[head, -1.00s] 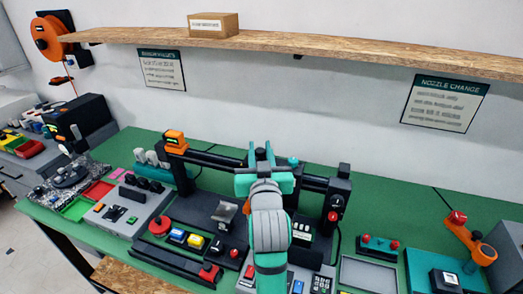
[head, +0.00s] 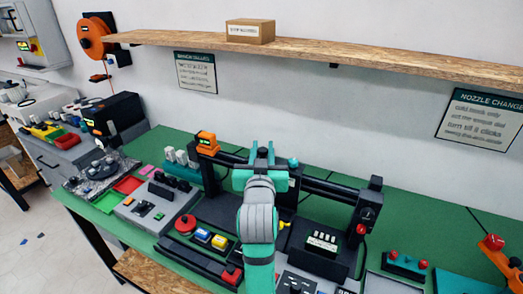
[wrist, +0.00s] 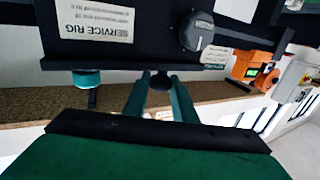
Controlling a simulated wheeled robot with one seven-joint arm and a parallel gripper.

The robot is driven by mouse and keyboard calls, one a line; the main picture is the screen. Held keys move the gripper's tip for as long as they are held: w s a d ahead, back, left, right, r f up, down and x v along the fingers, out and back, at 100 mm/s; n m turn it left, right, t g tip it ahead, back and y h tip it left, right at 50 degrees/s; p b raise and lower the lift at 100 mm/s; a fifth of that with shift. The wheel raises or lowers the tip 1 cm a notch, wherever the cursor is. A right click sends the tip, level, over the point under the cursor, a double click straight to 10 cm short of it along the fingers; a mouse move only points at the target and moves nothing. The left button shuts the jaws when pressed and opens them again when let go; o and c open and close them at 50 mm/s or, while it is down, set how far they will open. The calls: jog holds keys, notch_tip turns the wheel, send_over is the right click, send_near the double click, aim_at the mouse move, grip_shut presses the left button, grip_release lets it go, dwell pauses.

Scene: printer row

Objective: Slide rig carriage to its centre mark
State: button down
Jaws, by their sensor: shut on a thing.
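The rig is a dark gantry with a long rail (head: 323,189) between two end posts, with an orange block (head: 207,143) at the left one. My gripper (head: 262,160) is at the rail, left of its middle, and hides part of it. In the wrist view, its teal fingers (wrist: 160,97) are shut on a dark round knob (wrist: 160,80), apparently the carriage's handle. A dark body with a "SERVICE RIG" label (wrist: 95,18) and a grey dial (wrist: 196,31) shows inverted beyond the fingers. A teal knob (head: 293,161) sits right of my gripper. I cannot make out the centre mark.
The green bench (head: 448,219) holds a grey control box (head: 140,207) and coloured trays at the left. A red-buttoned box (head: 405,264) and an orange arm (head: 497,258) stand at the right. A wooden shelf (head: 350,58) runs above.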

jog(key=c, duration=1.5)
grip_release()
jog(key=shift+o, duration=0.2)
jog(key=s, duration=1)
jog(key=shift+s+a, duration=0.4)
